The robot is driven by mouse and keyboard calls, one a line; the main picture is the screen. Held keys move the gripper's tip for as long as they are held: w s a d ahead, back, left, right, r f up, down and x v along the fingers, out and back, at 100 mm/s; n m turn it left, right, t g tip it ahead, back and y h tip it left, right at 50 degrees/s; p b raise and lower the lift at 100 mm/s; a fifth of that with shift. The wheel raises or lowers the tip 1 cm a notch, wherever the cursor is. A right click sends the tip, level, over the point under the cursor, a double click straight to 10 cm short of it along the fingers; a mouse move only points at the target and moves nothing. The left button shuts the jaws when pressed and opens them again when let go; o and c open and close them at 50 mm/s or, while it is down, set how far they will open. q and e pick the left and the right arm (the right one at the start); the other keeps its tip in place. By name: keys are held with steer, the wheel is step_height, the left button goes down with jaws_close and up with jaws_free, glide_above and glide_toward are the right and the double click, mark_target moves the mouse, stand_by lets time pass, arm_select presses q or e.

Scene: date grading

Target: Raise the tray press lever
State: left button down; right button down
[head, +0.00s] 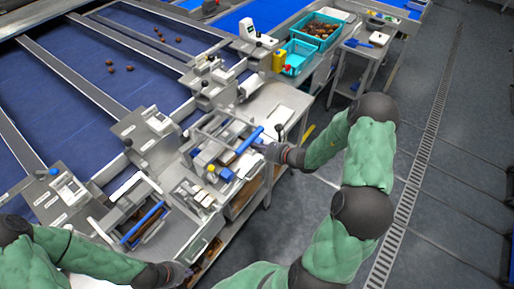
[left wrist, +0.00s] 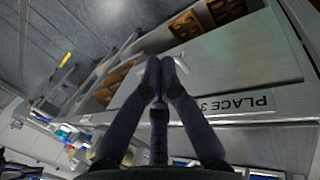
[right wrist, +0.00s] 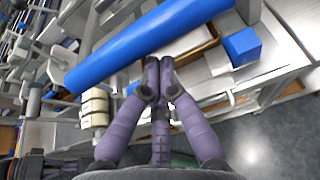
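A press frame with a long blue bar (head: 250,140), which looks like the lever's handle, stands at the middle of the bench. The bar runs diagonally across the right wrist view (right wrist: 145,42). My right gripper (head: 262,147) is at the bar's near right side; in the right wrist view its fingers (right wrist: 160,68) are together, just beside the bar's lower edge. Nothing shows between them; contact with the bar cannot be told. My left gripper (head: 184,272) is low at the bench's front; its fingers are together and empty in the left wrist view (left wrist: 160,68), before a panel marked PLACE 3 (left wrist: 235,103).
A second station with a blue bar (head: 142,222) is at the lower left. A blue block (right wrist: 242,46) lies beside the right fingers. Teal crates (head: 318,30) stand at the back. Dates (head: 130,69) lie on the blue belt (head: 85,60). The floor at right is open.

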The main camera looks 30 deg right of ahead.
steer(key=r+g+p, duration=0.1)
steer(key=r+p, duration=0.2)
steer(key=p, duration=0.1)
steer(key=w+r+g+h+p, duration=0.1)
steer(key=r+g+p, duration=0.1)
steer(key=r+p, duration=0.2)
steer(key=w+a+r+g+p, duration=0.1)
steer(key=r+p, duration=0.3)
steer(key=p, duration=0.1)
steer(key=shift+r+g+h+p, duration=0.1)
steer(key=shift+g+h+p, duration=0.2)
steer(key=shift+h+p, duration=0.1)
steer(key=shift+w+r+p, duration=0.25)
steer(key=shift+r+p, duration=0.15)
steer(key=shift+p, duration=0.25)
steer(key=shift+w+d, duration=0.1)
